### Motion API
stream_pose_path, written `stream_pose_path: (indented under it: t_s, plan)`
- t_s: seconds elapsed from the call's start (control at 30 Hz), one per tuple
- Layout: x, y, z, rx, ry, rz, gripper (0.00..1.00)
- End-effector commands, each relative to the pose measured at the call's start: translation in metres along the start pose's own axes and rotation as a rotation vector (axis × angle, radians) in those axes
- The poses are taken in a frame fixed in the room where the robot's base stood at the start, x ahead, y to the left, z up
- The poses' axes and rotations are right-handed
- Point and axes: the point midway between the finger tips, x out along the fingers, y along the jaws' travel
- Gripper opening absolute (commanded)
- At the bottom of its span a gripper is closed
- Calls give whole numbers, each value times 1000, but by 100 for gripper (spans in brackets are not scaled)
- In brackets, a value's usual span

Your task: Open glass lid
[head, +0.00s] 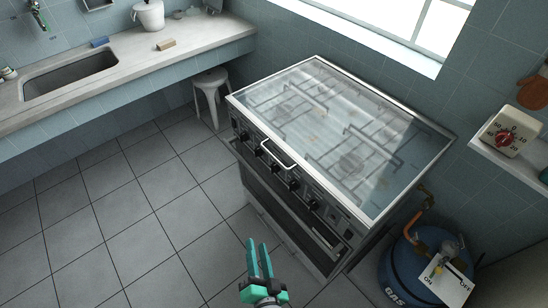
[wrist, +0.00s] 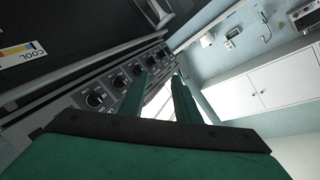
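The glass lid (head: 345,125) lies flat over the top of the stove, shut, with burner grates showing through it. A light curved handle (head: 278,155) sits at its front edge. My gripper (head: 259,246) is in front of the stove, low in the head view, apart from the lid and the handle. Its two green fingers point up in the picture with an empty gap between them. In the wrist view, my gripper (wrist: 160,85) also shows a gap, with the stove's row of knobs to its left. The lid cannot be made out clearly there.
The stove front (head: 300,195) has several black knobs. A blue gas cylinder (head: 412,275) stands right of the stove. A shelf with a timer (head: 510,130) is at right. A white stool (head: 211,88) stands left, beside the sink counter (head: 130,60). The tiled floor at left is clear.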

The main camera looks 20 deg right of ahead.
Motion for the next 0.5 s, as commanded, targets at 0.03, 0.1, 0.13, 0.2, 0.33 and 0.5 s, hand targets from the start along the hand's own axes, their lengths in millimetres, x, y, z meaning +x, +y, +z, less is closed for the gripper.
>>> stream_pose_path:
  t_s: [0.03, 0.1, 0.13, 0.2, 0.33, 0.5]
  plan:
    - [20, -3, -11, 72, 27, 4, 29]
    - [44, -3, -24, 189, 58, 19, 29]
    - [54, -3, -30, 240, 74, 24, 29]
    - [77, -5, -46, 359, 111, 34, 29]
    - [115, -10, -77, 578, 186, 41, 29]
    - [148, -18, -111, 806, 268, 35, 29]
